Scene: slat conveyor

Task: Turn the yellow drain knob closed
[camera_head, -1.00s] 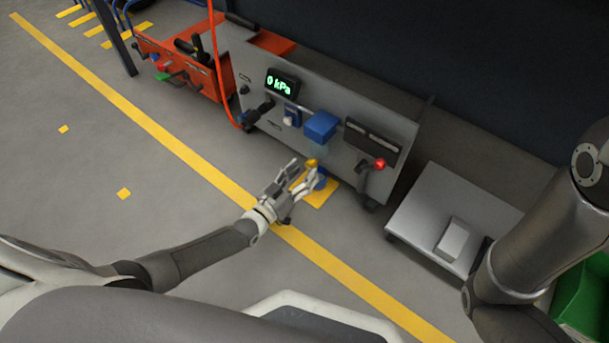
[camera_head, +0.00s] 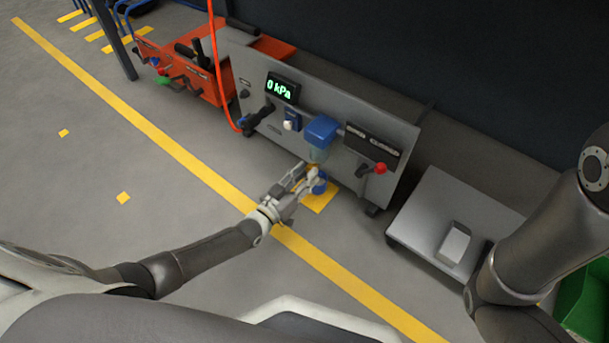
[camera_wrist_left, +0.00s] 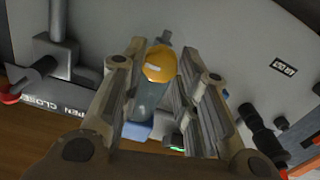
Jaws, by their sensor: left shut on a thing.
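The yellow drain knob (camera_head: 313,167) sits at the bottom of the clear filter bowl (camera_head: 318,154), under a blue housing (camera_head: 321,131) on the grey panel. My left gripper (camera_head: 311,174) is shut on the knob from the front, and its fingers hide part of it. The left wrist view shows the rounded knob (camera_wrist_left: 160,64) between the two fingers, with the bowl (camera_wrist_left: 150,98) behind it. My right gripper is out of view; only the right arm shows at the right.
A red-knobbed lever (camera_head: 381,168) sticks out right of the filter. A pressure display (camera_head: 282,88) reads 0 kPa. A blue round object (camera_head: 320,187) lies under the knob on a yellow floor patch (camera_head: 318,204). A grey platform (camera_head: 430,205) stands at right. The floor at left is open.

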